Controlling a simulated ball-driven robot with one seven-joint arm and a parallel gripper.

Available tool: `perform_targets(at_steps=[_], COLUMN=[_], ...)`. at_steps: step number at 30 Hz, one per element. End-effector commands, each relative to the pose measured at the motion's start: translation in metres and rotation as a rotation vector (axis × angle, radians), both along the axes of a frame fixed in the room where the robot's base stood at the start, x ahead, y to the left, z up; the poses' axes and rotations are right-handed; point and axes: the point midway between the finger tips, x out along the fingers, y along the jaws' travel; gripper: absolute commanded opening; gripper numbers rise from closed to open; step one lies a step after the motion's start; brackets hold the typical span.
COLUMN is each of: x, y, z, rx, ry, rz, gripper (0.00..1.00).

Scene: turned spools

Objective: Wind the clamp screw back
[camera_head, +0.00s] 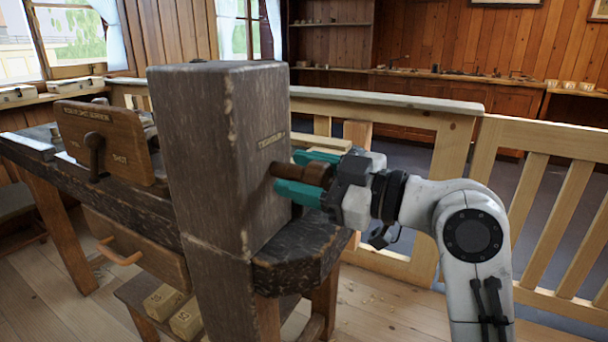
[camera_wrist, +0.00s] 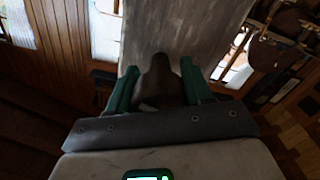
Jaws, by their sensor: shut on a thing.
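The clamp screw (camera_head: 285,170) is a brown turned piece that sticks out from the right face of a tall dark wooden post (camera_head: 215,150). My gripper (camera_head: 304,180) has its teal fingers on either side of the screw's thicker end and is shut on it. In the wrist view the dark screw (camera_wrist: 160,82) lies between the two green fingers of my gripper (camera_wrist: 160,90), with the grey post face (camera_wrist: 180,30) behind it. Lettering on the post above the screw is too small to read surely. How far the screw goes into the post is hidden.
A dark workbench (camera_head: 310,245) stands behind and beside the post. An upright board with a lever (camera_head: 105,140) and a drawer (camera_head: 130,250) are at the left. Wooden blocks (camera_head: 186,316) lie on a low shelf. A wooden railing (camera_head: 540,190) runs behind my arm.

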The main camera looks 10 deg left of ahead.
Motion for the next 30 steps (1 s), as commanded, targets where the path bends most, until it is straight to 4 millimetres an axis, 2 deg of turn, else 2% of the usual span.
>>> perform_targets(at_steps=[1, 8, 17, 22, 30], x=[0.000, 0.000, 0.000, -0.007, -0.025], y=[0.005, 0.003, -0.002, -0.023, -0.071], z=[-0.010, -0.006, -0.003, -0.002, -0.003], rx=[-0.013, -0.008, -0.004, -0.002, -0.004], ry=[0.017, 0.011, 0.008, 0.008, 0.010], rz=[0.008, 0.006, 0.002, -0.002, 0.000], gripper=[0.53, 0.75, 0.75, 0.75, 0.75])
